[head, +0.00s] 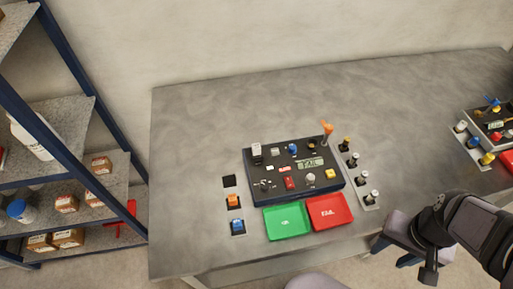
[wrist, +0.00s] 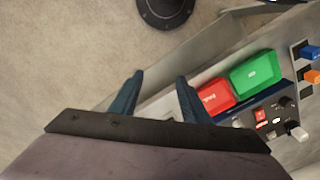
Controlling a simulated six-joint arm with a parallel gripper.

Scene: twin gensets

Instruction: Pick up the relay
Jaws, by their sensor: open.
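A dark control panel (head: 272,181) lies on the grey table and bears several small parts. I cannot tell for sure which part is the relay. A pale block (head: 257,150) stands at the panel's back left corner. An orange block (head: 233,201) and a blue block (head: 237,227) sit on dark pads left of the panel. The blue block (wrist: 310,52) and orange block (wrist: 312,76) also show at the right edge of the wrist view. My gripper (wrist: 158,98) is open and empty, off the table's front edge, right of and apart from the panel.
Shelves (head: 60,130) stand left. The table's back is clear.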

